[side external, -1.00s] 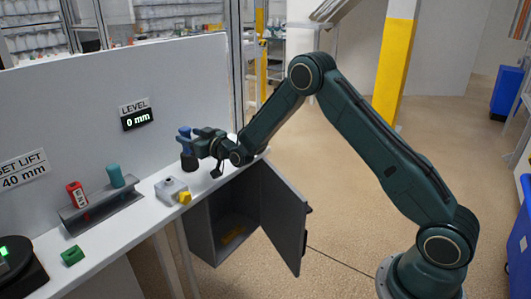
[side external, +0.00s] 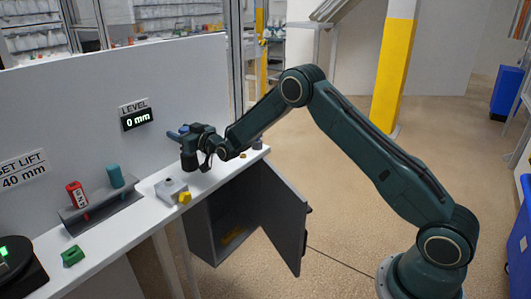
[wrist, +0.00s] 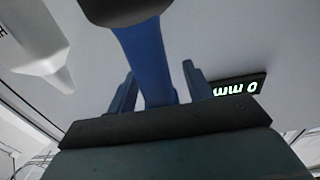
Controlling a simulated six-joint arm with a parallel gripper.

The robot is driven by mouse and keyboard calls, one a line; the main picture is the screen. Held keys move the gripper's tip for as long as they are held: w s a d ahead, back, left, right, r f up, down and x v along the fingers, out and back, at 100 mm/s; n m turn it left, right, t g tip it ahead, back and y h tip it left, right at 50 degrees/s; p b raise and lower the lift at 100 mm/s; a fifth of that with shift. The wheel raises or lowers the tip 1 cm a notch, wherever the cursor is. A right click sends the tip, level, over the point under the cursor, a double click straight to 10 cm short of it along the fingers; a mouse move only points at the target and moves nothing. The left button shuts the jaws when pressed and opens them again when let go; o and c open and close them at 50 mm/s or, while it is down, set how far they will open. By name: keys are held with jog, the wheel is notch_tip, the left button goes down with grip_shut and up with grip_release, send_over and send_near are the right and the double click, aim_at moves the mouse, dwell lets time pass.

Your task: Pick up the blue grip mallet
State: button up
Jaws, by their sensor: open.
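The blue grip mallet (wrist: 148,58) has a blue handle and a dark head. In the wrist view the handle runs between the two fingers of my gripper (wrist: 160,72), and the dark head is at the top edge. My gripper is open around the handle, with a gap visible at the right finger. In the side view my gripper (side external: 192,139) is at the mallet, whose dark head (side external: 189,161) is low by the bench top. Most of the handle is hidden behind my gripper there; I cannot tell whether fingers touch it.
A small object (side external: 257,143) stands at the right end. A cabinet door (side external: 283,215) hangs open below.

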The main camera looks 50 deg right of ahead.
grip_shut()
jog(key=shift+r, duration=0.2)
dwell(0.3)
notch_tip(320, 180, up, 20)
jog(key=shift+f, duration=0.1)
dwell(0.6)
jog(key=c, duration=0.6)
grip_release()
grip_shut()
